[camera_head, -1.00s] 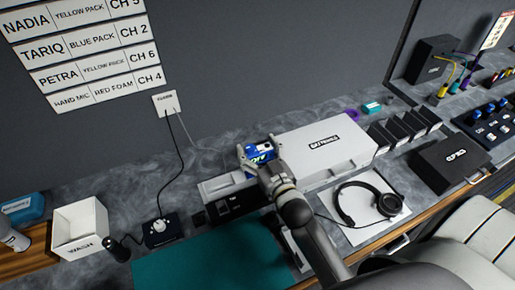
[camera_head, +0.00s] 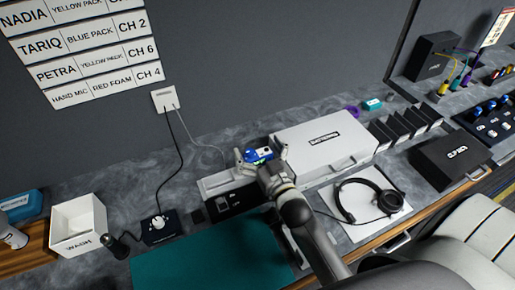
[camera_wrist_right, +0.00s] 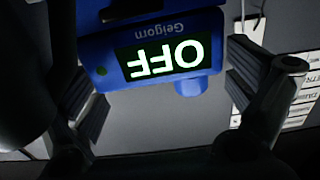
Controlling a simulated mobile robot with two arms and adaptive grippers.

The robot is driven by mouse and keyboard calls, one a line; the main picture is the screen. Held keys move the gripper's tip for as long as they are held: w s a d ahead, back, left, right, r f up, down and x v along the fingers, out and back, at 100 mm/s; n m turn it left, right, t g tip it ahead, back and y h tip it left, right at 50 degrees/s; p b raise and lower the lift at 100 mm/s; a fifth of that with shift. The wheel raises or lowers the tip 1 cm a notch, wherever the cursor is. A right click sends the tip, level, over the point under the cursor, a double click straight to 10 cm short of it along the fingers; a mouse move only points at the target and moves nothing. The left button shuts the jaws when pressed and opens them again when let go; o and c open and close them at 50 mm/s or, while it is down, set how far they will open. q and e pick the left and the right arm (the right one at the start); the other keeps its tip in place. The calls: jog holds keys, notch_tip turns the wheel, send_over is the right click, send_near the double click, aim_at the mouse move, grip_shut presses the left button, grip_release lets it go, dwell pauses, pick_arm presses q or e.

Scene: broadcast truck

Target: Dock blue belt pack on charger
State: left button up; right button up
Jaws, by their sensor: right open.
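The blue belt pack (camera_head: 262,154) stands at the right end of the long white-and-black charger (camera_head: 224,184) on the desk; whether it is fully seated cannot be told. My right gripper (camera_head: 263,158) is around it, open, one finger on each side. In the right wrist view, the belt pack (camera_wrist_right: 165,50) sits between the spread fingers of the right gripper (camera_wrist_right: 175,95), and its display reads OFF. The pack's lower part and its contact with the charger are hidden. My left gripper is not in view.
A white case (camera_head: 325,143) stands close to the right of the pack. Headphones (camera_head: 370,198) lie on a white sheet in front. A white bin (camera_head: 78,228) and a small black box with a knob (camera_head: 160,226) stand left. A teal mat (camera_head: 215,262) lies in front, clear.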

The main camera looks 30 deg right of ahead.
jog(key=shift+f, duration=0.2)
jog(key=shift+r, duration=0.15)
notch_tip(320, 180, up, 10)
dwell(0.4)
dwell(0.4)
